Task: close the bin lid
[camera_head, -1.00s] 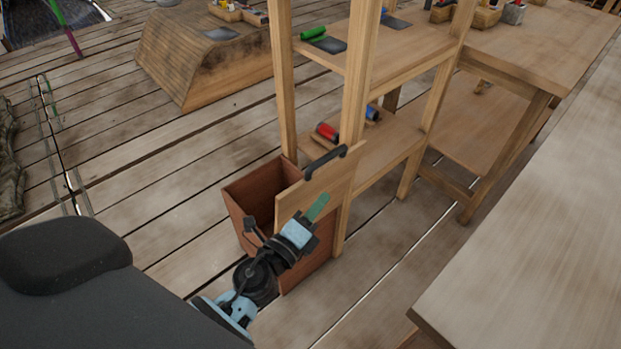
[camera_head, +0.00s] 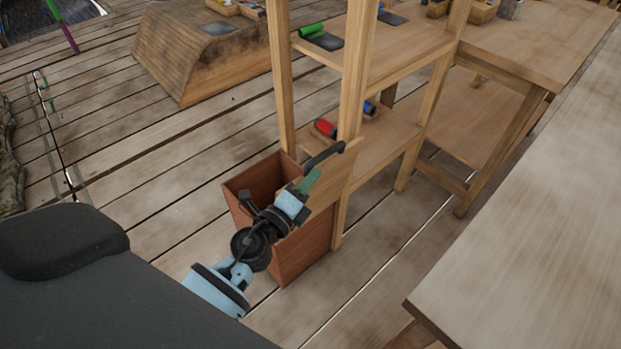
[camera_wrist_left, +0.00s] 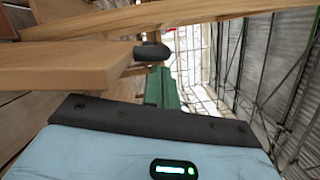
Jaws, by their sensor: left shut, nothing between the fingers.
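The bin (camera_head: 305,256) is a reddish-brown open box on the plank floor beside the wooden shelf. Its lid (camera_head: 338,178) is a light wood panel, raised at the bin's right side, with a dark bar handle (camera_head: 324,155) on its upper edge. The bin's mouth shows open on the left. My left gripper (camera_head: 311,181), with green fingers, is shut and empty in front of the lid, just below the handle. In the left wrist view the fingers (camera_wrist_left: 161,88) are close to the lid's edge and handle (camera_wrist_left: 152,51); contact is unclear. My right gripper is not in view.
The wooden shelf's post (camera_head: 352,100) stands close behind the lid. The shelf holds a red roll (camera_head: 325,128) and a green roll (camera_head: 311,32). A long tabletop (camera_head: 530,230) fills the right. Plank floor is clear left of the bin.

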